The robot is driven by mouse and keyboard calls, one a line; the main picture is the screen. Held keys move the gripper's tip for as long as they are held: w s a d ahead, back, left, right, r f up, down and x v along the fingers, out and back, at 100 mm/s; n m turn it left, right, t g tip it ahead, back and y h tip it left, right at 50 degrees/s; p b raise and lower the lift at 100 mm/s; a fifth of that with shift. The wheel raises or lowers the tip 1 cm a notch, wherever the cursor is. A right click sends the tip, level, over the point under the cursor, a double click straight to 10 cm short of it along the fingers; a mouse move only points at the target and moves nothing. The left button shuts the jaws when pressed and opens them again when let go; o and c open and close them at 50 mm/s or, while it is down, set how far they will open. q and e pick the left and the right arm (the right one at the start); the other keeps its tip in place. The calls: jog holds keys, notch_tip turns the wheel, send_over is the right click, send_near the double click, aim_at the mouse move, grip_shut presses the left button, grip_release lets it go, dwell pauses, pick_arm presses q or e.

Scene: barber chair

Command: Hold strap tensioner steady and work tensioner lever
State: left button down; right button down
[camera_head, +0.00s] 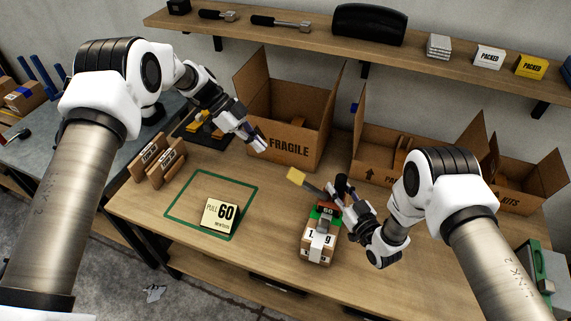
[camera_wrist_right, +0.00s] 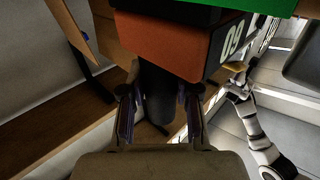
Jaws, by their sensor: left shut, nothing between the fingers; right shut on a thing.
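The strap tensioner (camera_head: 327,210), with a green and red body and a "60" display, sits on a small carton (camera_head: 318,248) on the bench. Its lever (camera_head: 296,176), with a yellow grip, sticks out to the upper left. My right gripper (camera_head: 346,192) is at the tensioner's right side. In the right wrist view the right gripper (camera_wrist_right: 160,105) is shut on the black handle (camera_wrist_right: 157,90) below the red body (camera_wrist_right: 185,45). My left gripper (camera_head: 259,144) is shut and empty, in front of the FRAGILE box and apart from the lever.
A "PULL 60" sign (camera_head: 220,213) stands inside a green outline (camera_head: 170,214). The open FRAGILE box (camera_head: 287,147) and other open boxes (camera_head: 372,172) line the back. Bench between sign and carton is clear.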

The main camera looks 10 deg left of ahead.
jog(key=shift+f, duration=0.1)
dwell(0.7)
jog(key=c, duration=0.8)
grip_release()
jog(key=shift+a, duration=0.1)
jog(key=shift+o, duration=0.2)
